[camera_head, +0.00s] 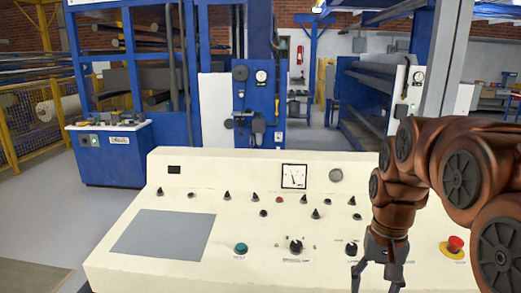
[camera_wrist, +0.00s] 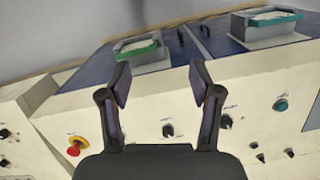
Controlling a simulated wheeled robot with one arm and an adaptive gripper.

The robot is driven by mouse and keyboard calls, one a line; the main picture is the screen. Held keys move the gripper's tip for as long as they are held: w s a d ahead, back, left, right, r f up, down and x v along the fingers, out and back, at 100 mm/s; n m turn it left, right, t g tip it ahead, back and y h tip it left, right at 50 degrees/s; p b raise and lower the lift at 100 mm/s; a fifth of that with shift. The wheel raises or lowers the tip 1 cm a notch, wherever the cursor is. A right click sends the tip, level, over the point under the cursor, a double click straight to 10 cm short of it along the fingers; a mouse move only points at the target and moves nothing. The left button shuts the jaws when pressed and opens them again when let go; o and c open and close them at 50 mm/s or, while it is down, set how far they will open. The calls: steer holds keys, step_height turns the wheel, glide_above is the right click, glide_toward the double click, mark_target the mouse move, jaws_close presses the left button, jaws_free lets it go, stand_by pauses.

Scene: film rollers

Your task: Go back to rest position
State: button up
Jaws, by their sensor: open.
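My gripper (camera_head: 378,277) is open and empty at the lower right of the head view, in front of the cream control panel (camera_head: 130,240). My copper-coloured arm reaches down from the right edge. In the wrist view my gripper (camera_wrist: 158,82) shows two dark fingers spread apart with nothing between them. The panel (camera_wrist: 75,110) lies beyond the fingers there. I cannot tell the exact gap between the fingertips and the panel.
The panel carries a red emergency button (camera_head: 455,244), a green button (camera_head: 241,248), black knobs (camera_head: 296,246) and a gauge (camera_head: 294,176). Blue machines (camera_head: 255,100) stand behind. Yellow railing (camera_head: 20,120) is at left. Grey floor (camera_head: 40,200) is clear left of the panel.

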steer(key=s+a+f+n, duration=0.1)
steer(key=s+a+f, duration=0.1)
steer(key=s, duration=0.8)
steer(key=s+a+f+n, duration=0.2)
steer(key=s+f, duration=0.3)
steer(key=s, duration=0.5)
steer(key=shift+s+a+f+g, duration=0.2)
steer(key=shift+s+g, duration=0.1)
